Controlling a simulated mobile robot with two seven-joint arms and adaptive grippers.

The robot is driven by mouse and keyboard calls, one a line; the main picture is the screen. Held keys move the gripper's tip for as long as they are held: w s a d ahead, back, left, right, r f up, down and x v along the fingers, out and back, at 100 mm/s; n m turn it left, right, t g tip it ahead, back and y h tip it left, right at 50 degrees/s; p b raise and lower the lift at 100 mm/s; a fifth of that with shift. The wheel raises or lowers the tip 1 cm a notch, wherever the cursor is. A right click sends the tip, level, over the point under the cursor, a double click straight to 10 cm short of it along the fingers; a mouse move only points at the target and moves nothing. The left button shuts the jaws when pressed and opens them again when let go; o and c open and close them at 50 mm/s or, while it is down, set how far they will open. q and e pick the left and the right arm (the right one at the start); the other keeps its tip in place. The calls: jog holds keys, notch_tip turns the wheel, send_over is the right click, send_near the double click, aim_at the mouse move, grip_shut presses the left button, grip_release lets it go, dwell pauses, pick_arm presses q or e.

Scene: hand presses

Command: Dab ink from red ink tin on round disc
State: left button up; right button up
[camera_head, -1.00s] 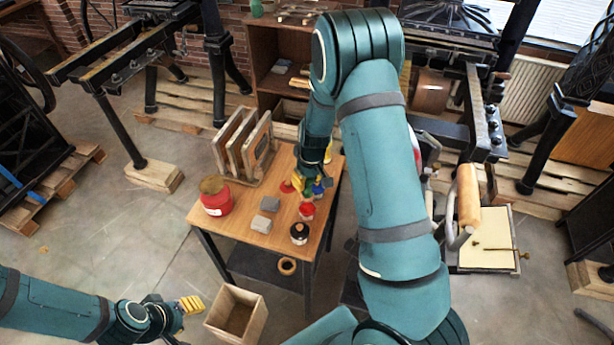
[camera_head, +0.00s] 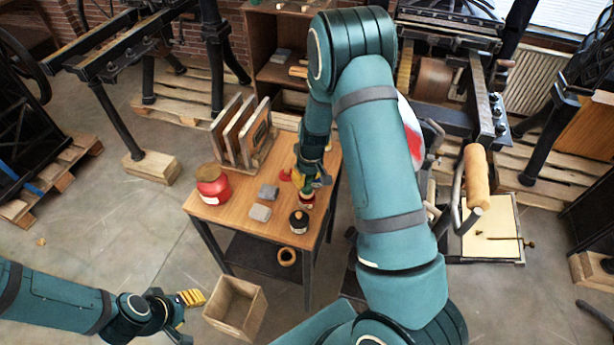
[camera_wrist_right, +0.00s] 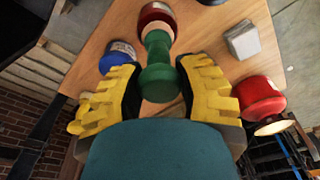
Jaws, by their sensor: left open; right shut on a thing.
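My right gripper (camera_head: 318,182) is shut on a green-handled dabber (camera_wrist_right: 157,78), which also has a tan part. The dabber's far end is at the open red ink tin (camera_wrist_right: 156,12); I cannot tell whether it touches the ink. In the head view that tin (camera_head: 306,201) sits on the small table, right below the gripper. A white and red rounded surface (camera_head: 411,135), possibly the round disc, is mostly hidden behind my right arm. My left gripper (camera_head: 192,298) is open and empty, low at the left, away from the table.
A wooden box (camera_head: 237,308) stands on the floor. Presses stand behind and at right.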

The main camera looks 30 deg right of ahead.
jog(key=shift+f+b, duration=0.45)
jog(key=shift+b, duration=0.05)
dwell(1.8)
jog(key=shift+r+p, duration=1.45)
jog(key=shift+r, duration=0.65)
jog(key=shift+s+f, duration=0.1)
